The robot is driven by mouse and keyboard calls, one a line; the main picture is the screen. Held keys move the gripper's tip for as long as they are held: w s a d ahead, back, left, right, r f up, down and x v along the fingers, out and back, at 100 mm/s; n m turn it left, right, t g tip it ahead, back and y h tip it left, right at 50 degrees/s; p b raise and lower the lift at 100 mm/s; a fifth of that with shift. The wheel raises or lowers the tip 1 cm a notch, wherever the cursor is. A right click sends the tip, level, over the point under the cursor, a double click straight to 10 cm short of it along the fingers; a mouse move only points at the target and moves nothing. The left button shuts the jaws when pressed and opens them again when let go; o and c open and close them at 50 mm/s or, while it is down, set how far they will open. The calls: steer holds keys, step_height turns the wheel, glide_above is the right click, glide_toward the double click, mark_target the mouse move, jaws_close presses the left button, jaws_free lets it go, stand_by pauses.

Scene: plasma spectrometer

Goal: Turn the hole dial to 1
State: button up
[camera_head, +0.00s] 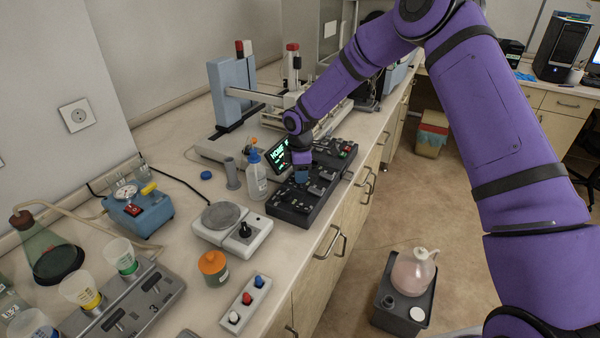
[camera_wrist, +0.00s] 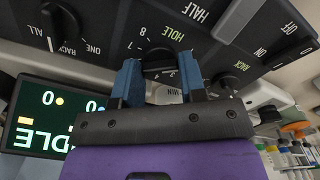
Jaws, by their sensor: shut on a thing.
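The hole dial (camera_wrist: 158,58) is a dark round knob beside the green HOLE label on the black control panel (camera_wrist: 105,22). Small white figures are printed around it; I cannot read for sure which one it points to. My gripper (camera_wrist: 160,76) has its two blue fingers on either side of the dial, shut on it. In the head view my gripper (camera_head: 302,172) is down at the black control panel (camera_head: 290,212), and my wrist hides the dial there.
A screen with green text (camera_head: 277,156) stands behind the panel. A wash bottle (camera_head: 256,178) and a balance-like device (camera_head: 230,228) stand to the left.

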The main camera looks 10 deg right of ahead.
steer(key=o, duration=0.6)
steer(key=shift+o, duration=0.2)
step_height(320, 180, up, 11)
steer(key=shift+f, duration=0.1)
